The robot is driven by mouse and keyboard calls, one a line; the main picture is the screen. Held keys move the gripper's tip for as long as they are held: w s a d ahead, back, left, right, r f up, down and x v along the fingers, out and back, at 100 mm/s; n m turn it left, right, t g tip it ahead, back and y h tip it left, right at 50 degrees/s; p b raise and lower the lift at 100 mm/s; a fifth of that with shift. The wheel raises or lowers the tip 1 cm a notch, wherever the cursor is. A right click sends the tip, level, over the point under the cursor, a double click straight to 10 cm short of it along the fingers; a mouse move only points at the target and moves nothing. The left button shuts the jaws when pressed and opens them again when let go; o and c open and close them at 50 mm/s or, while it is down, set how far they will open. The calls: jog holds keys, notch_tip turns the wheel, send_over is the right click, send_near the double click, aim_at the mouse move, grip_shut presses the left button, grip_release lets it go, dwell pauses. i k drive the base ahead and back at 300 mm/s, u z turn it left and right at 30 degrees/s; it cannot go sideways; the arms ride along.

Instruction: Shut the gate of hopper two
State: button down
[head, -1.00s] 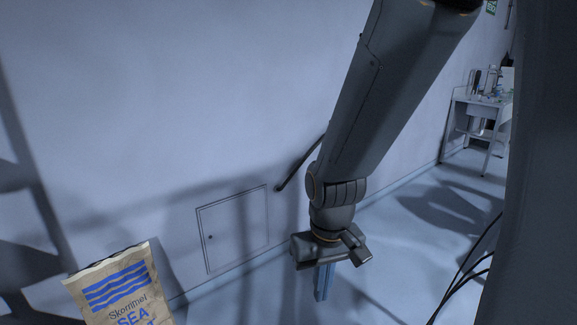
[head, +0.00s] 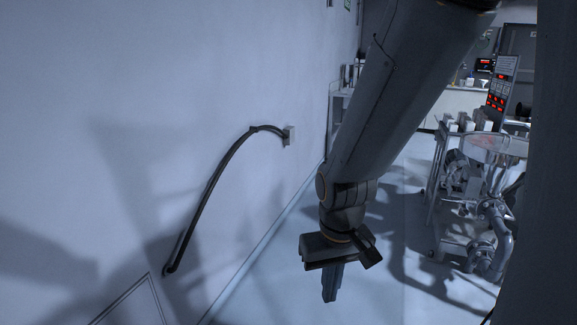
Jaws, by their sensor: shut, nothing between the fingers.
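My gripper (head: 330,296) hangs down at the end of my arm in the lower middle of the head view. Its fingers are together with nothing between them, over open floor. At the right stands a metal machine with a clear round bowl (head: 497,148) on top and steel piping (head: 500,235) below. I cannot tell whether this is hopper two, and no gate can be made out. My gripper is well apart from it. My own body covers the far right of the view.
A panel with red displays (head: 500,95) stands behind the machine. A bench (head: 458,105) is farther back. The floor (head: 380,285) near my gripper is clear.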

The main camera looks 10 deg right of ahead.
aim_at(451, 188)
jog(key=z, duration=0.9)
jog(key=i, duration=1.4)
jog(key=z, duration=0.75)
jog(key=k, duration=0.6)
jog(key=u, duration=0.45)
jog(key=i, duration=1.8)
jog(key=z, duration=0.6)
